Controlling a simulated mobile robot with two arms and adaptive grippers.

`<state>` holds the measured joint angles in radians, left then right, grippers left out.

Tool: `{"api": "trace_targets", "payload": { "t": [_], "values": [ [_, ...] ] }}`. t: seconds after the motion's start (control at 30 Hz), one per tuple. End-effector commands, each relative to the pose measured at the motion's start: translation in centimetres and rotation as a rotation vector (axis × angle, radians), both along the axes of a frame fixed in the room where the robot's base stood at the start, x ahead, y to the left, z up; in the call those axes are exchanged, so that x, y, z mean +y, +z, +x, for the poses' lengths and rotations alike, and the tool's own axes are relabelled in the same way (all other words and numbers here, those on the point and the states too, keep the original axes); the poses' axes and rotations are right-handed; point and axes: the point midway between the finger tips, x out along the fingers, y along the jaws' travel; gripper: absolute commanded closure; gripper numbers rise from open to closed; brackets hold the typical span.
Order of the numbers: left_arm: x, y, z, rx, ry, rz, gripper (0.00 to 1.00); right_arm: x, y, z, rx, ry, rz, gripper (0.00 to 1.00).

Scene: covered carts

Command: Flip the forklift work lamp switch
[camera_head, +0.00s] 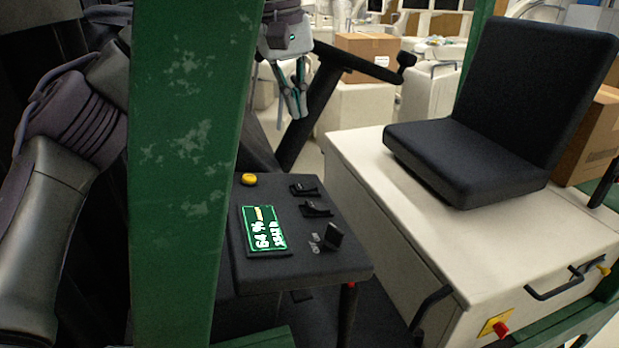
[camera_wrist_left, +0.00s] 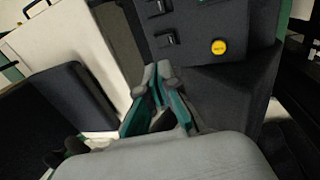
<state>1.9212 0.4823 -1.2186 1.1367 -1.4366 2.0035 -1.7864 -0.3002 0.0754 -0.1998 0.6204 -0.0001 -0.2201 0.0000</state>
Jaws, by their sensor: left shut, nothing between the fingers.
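The forklift's dark dash panel (camera_head: 300,262) carries several controls. Two black switches, one nearer the yellow button (camera_head: 304,189) and one beside it (camera_head: 316,209), sit on its far part. A third raised black switch (camera_head: 333,235) has small grey marks beside it. I cannot tell which is the work lamp switch. The left wrist view shows two black switches, a lower one (camera_wrist_left: 167,39) and an upper one (camera_wrist_left: 155,8). My left gripper (camera_head: 294,112) is shut and empty, above and beyond the panel, apart from the switches. It also shows in the left wrist view (camera_wrist_left: 157,72). My right gripper is out of view.
A yellow button (camera_head: 249,179) and a lit green display (camera_head: 264,230) share the panel. A thick green post (camera_head: 185,150) hides part of my left arm. The steering wheel (camera_head: 360,65) is near the gripper. A black seat (camera_head: 470,160) stands on the cream body (camera_head: 375,190) at right.

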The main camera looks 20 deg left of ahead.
Motion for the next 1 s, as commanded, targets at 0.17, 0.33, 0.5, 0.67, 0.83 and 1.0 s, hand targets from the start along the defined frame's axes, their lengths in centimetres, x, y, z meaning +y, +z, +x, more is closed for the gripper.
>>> {"api": "trace_targets", "payload": {
  "t": [0.17,0.33,0.5,0.67,0.83,1.0],
  "values": [
    [0.0,-0.5,0.0,0.002,0.000,0.001,1.00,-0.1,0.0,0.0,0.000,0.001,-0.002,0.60],
    [-0.3,-2.7,0.2,0.004,-0.001,0.002,1.00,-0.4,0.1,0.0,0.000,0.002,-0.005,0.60],
    [-0.7,-6.2,0.5,0.005,-0.001,0.002,1.00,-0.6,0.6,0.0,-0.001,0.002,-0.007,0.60],
    [-1.2,-9.5,0.8,0.004,0.000,0.002,1.00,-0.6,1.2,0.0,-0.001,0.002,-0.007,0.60],
    [-1.6,-12.1,1.0,0.003,-0.001,0.001,1.00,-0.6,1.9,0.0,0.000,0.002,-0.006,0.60],
    [-1.8,-13.5,1.2,0.001,0.000,0.001,1.00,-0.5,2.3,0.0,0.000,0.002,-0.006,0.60]
  ]
}}
